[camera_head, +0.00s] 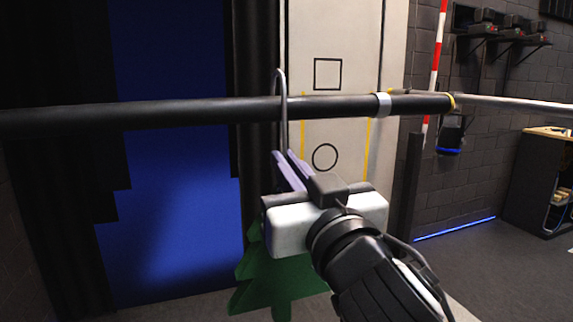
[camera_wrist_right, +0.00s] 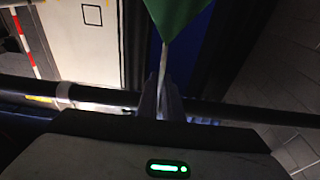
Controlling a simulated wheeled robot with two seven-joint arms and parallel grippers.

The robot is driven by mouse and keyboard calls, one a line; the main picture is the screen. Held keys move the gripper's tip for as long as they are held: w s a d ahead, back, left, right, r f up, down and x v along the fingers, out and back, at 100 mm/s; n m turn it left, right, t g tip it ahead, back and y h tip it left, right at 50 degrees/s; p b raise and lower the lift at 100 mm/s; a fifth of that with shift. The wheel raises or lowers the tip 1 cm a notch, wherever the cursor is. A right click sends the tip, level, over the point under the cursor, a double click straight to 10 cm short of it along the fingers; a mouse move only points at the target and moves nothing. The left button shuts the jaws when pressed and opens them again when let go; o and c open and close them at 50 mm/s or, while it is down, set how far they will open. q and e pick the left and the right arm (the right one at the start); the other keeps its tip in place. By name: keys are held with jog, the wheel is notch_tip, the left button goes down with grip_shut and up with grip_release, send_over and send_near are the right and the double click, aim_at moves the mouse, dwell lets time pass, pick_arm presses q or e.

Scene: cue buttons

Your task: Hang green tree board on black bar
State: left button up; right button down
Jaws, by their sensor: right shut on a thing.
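The black bar (camera_head: 180,112) runs across the head view and also shows in the right wrist view (camera_wrist_right: 245,112). My right gripper (camera_head: 288,168) is shut on the shank just below the bar. My left gripper is not in view.
A pale panel (camera_head: 335,60) with a square and a circle stands behind. A red-and-white pole (camera_head: 438,50) and a cabinet (camera_head: 540,185) stand at the right.

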jog(key=shift+w+a+f+b, duration=0.1)
jog(key=shift+w+f+b, duration=0.05)
jog(key=shift+f+b, duration=0.85)
jog(key=c, duration=1.8)
grip_release()
jog(key=shift+c, duration=0.2)
jog(key=o, duration=0.3)
jog(key=shift+w+f, duration=0.1)
jog(key=shift+f, duration=0.25)
jog(key=shift+o, duration=0.9)
jog(key=shift+r, duration=0.1)
